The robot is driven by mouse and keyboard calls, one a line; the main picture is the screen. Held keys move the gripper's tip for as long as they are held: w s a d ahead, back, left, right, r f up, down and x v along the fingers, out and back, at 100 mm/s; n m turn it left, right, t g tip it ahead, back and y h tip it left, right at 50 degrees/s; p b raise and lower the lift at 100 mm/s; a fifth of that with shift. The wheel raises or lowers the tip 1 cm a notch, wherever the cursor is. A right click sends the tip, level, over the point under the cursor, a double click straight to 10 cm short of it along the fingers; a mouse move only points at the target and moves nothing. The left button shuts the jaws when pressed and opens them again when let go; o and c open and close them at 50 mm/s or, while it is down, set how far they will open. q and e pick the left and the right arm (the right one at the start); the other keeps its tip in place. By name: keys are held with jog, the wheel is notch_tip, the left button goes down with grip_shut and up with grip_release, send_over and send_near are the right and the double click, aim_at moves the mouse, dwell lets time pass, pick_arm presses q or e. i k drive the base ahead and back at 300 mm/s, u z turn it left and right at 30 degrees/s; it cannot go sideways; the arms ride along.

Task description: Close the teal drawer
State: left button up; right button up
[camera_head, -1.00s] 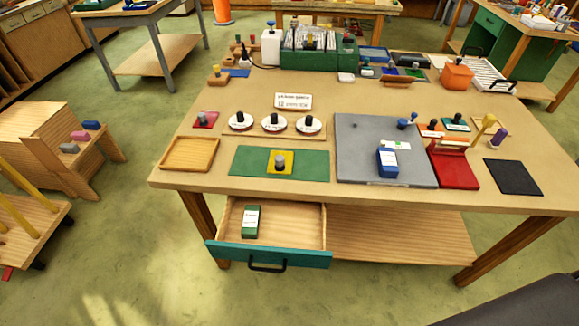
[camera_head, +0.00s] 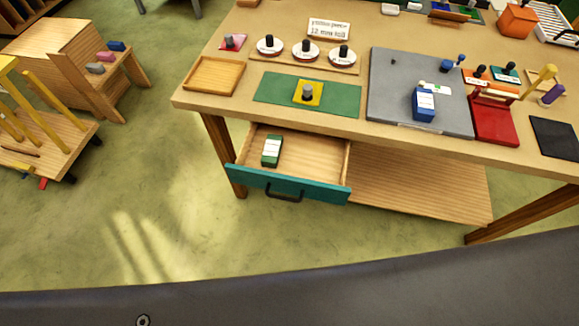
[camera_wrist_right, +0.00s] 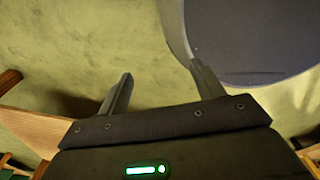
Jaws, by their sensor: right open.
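The teal drawer (camera_head: 325,192) is pulled out below the front edge of the wooden table. Its front is teal with a dark handle (camera_head: 285,193), and its inside is bare wood. A green box with a white label (camera_head: 272,151) stands in the drawer's left part. My right gripper (camera_wrist_right: 160,75) shows in the right wrist view with its two fingers apart and nothing between them, above the green floor. The drawer is not clearly seen in that view. My left gripper is in neither view.
The table (camera_head: 215,106) carries a wooden tray (camera_head: 213,76), a green mat (camera_head: 340,97), a grey board (camera_head: 390,75), a red stand (camera_head: 495,120) and a black mat (camera_head: 555,138). A low shelf (camera_head: 420,185) lies right of the drawer. Floor in front of the drawer is clear.

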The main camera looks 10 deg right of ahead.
aim_at(312, 165)
jog(key=z, duration=2.05)
jog(key=k, duration=0.85)
jog(key=u, duration=1.9)
